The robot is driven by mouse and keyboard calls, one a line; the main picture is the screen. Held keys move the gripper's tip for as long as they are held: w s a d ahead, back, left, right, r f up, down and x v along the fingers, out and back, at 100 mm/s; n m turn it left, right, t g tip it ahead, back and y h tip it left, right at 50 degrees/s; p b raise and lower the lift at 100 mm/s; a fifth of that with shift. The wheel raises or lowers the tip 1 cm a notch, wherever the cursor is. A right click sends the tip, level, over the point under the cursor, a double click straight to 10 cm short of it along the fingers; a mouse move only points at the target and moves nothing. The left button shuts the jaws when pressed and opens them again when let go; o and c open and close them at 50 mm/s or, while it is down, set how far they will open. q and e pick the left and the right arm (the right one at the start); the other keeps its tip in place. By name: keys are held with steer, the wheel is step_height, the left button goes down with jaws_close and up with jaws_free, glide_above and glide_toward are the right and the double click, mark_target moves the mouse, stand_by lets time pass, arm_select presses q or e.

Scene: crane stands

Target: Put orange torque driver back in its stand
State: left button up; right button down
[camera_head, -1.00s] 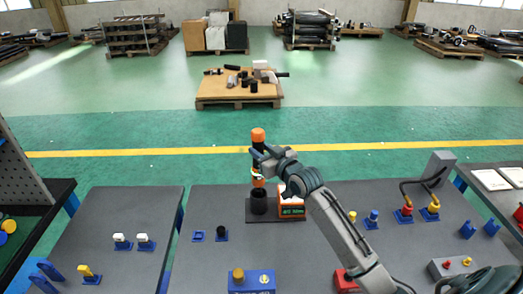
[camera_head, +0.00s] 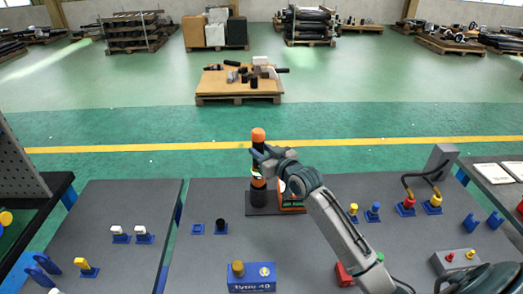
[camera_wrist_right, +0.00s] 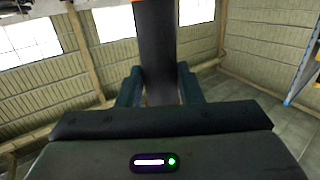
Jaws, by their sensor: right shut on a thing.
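The orange torque driver (camera_head: 258,135) stands upright, with an orange cap and a dark body. My right gripper (camera_head: 259,155) is shut on its body. In the right wrist view, the driver's dark shaft (camera_wrist_right: 157,50) rises between the two fingers (camera_wrist_right: 158,88). The stand is a dark base plate (camera_head: 262,211) with a black cup (camera_head: 258,198) directly below the driver. The driver's lower end is at the cup's mouth in the picture; I cannot tell whether it is inside. My left gripper is not in view.
An orange and black device (camera_head: 291,203) sits on the plate's right side, partly behind my arm. A blue block (camera_head: 251,279) stands in front. Connectors (camera_head: 372,212) and a grey box (camera_head: 456,262) are to the right. The table left of the stand is mostly clear.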

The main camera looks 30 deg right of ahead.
steer(key=shift+f+b, duration=1.5)
steer(key=shift+f, duration=0.5)
steer(key=c, duration=0.9)
jaws_free()
steer(key=shift+f, duration=0.2)
steer(key=shift+s, duration=0.15)
steer(key=s+p, duration=0.2)
steer(key=s, duration=0.1)
steer(key=s+p, duration=0.1)
steer(key=shift+s+d+r, duration=0.3)
steer(key=shift+s+d, duration=0.05)
steer(key=shift+s, duration=0.05)
